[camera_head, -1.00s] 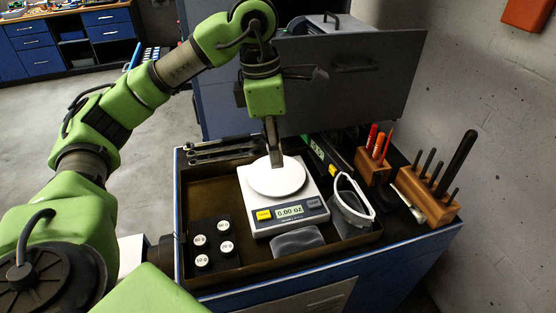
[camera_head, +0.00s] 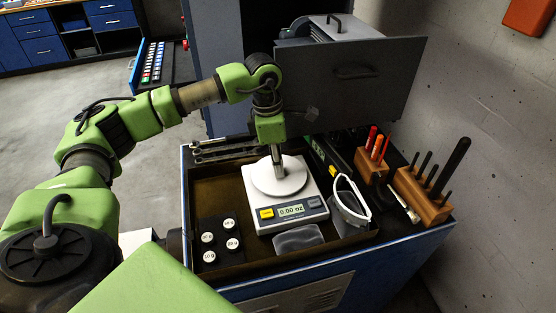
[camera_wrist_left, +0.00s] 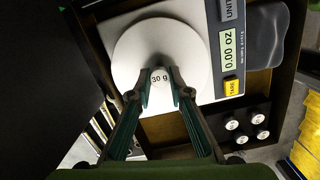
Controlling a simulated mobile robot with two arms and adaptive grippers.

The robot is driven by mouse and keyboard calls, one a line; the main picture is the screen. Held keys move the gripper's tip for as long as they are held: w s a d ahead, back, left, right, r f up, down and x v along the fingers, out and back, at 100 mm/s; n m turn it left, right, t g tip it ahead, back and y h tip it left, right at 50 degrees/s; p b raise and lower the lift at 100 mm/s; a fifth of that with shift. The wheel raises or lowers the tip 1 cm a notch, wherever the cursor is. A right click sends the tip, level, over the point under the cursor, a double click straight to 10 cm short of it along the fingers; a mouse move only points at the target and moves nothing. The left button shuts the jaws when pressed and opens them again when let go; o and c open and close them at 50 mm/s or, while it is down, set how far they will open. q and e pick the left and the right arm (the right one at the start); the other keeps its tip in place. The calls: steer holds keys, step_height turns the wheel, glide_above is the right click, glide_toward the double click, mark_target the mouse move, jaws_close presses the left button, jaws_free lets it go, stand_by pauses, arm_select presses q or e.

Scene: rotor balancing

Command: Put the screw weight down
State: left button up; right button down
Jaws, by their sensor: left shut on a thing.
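The screw weight (camera_wrist_left: 159,76), marked "30 g", shows in the left wrist view as a small white-topped piece between the fingertips. My left gripper (camera_head: 278,176) is shut on it, pointing down over the round white pan (camera_head: 294,179) of the digital scale (camera_head: 284,224). The scale's display (camera_head: 291,210) reads 0.00 oz, also in the wrist view (camera_wrist_left: 229,50). I cannot tell whether the weight touches the pan. The gripper hides most of the weight in the head view. My right gripper is not in view.
A black block of several labelled weights (camera_head: 219,242) sits left of the scale in the brown tray (camera_head: 203,182). Wooden tool holders (camera_head: 421,197) stand at the right.

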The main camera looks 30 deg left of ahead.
arm_select(q)
steer(key=shift+f, duration=0.15)
steer(key=o, duration=0.9)
steer(key=shift+r, duration=0.35)
steer(key=r+b, duration=0.1)
steer(key=r, duration=0.3)
steer(key=r+b, duration=0.1)
steer(key=r, duration=0.2)
steer(key=s+a+r+b, duration=0.1)
steer(key=r, duration=0.3)
steer(key=shift+r+b, duration=0.3)
